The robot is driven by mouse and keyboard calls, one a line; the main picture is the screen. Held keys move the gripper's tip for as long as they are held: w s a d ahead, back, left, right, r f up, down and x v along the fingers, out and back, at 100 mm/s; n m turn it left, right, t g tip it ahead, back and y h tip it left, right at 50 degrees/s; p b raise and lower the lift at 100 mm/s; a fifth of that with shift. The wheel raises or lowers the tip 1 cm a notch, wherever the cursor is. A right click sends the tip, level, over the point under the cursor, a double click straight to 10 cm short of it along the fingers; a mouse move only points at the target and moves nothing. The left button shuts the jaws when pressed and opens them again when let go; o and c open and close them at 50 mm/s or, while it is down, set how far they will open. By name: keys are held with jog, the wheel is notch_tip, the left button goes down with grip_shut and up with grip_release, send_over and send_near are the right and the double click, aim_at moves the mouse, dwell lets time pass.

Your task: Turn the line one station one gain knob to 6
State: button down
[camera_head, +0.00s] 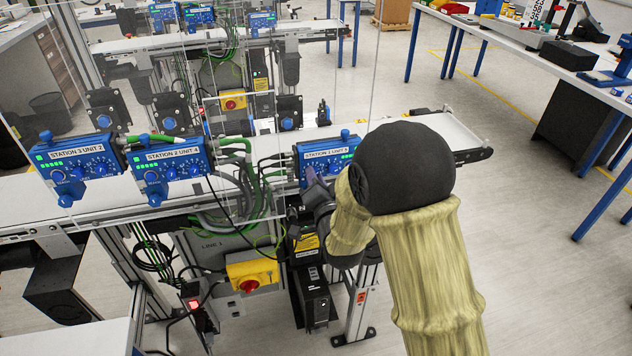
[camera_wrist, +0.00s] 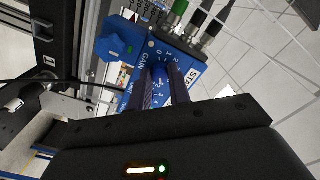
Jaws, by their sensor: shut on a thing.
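The station 1 unit (camera_head: 326,152) is a blue box on line 1, at the near conveyor's right part in the head view. My gripper (camera_head: 316,188) reaches its front face, and my arm hides part of the box. In the wrist view the blue gain knob (camera_wrist: 158,69) sits between the two dark fingers of my gripper (camera_wrist: 162,82), which is shut on it. A "GAIN" label and a printed number scale show around it.
A yellow box with a red switch (camera_head: 250,275) hangs below the belt. Cables run beside the unit. Open floor (camera_head: 530,230) lies to the right.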

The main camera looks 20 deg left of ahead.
jog(key=c, duration=1.3)
grip_release()
jog(key=b+v, duration=0.5)
jog(key=v, duration=0.4)
jog(key=shift+s+f+b, duration=0.2)
jog(key=shift+b, duration=0.1)
jog(key=shift+s+d+b, duration=0.1)
jog(key=shift+b, duration=0.3)
